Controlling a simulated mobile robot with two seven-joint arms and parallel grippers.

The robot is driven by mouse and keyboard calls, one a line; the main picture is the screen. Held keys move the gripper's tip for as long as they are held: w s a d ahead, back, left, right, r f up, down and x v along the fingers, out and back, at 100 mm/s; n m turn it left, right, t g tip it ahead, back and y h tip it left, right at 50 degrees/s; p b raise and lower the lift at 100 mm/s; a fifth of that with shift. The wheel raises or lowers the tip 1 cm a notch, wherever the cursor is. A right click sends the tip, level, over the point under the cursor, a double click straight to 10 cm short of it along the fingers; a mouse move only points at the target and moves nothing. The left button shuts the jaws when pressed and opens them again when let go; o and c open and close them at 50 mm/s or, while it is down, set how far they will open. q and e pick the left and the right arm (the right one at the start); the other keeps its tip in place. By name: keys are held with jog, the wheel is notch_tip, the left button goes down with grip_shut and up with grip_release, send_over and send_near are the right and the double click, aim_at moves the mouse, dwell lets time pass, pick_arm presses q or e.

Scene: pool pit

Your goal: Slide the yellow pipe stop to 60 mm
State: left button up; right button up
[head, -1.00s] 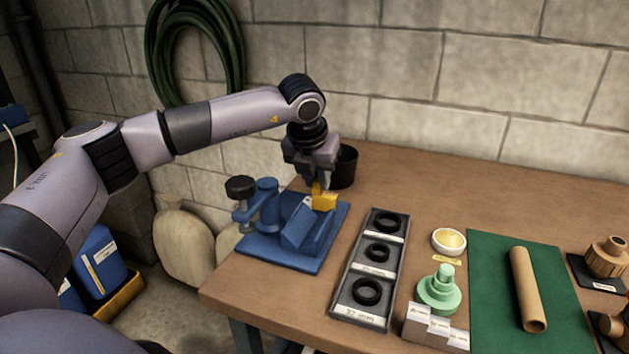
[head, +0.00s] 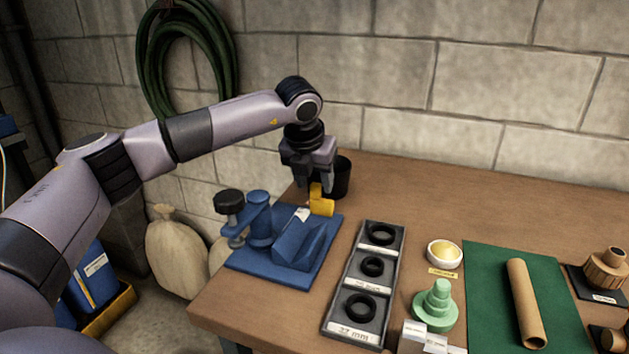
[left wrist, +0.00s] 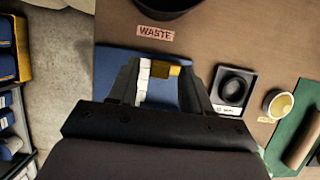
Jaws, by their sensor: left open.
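The yellow pipe stop (head: 321,207) sits at the far end of the blue pipe vise (head: 290,246), beyond its V-shaped block. A white scale strip (head: 302,214) lies beside it; its marks are too small to read. My left gripper (head: 316,187) is open and points down over the stop. In the left wrist view the yellow stop (left wrist: 166,70) and the white strip (left wrist: 143,82) show between the spread fingers (left wrist: 165,84). I cannot tell whether a finger touches the stop. My right gripper is in neither view.
A black waste bin (head: 342,178) stands just behind the gripper. A grey tray of black rings (head: 345,310) lies right of the vise. Further right are a green stepped piece (head: 436,306), a yellow-filled bowl (head: 444,252) and a tan pipe (head: 525,300) on a green mat (head: 480,290).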

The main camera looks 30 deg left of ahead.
pick_arm(q)
jog(key=v, duration=0.6)
jog(key=shift+r, duration=0.2)
jog(key=shift+s, duration=0.15)
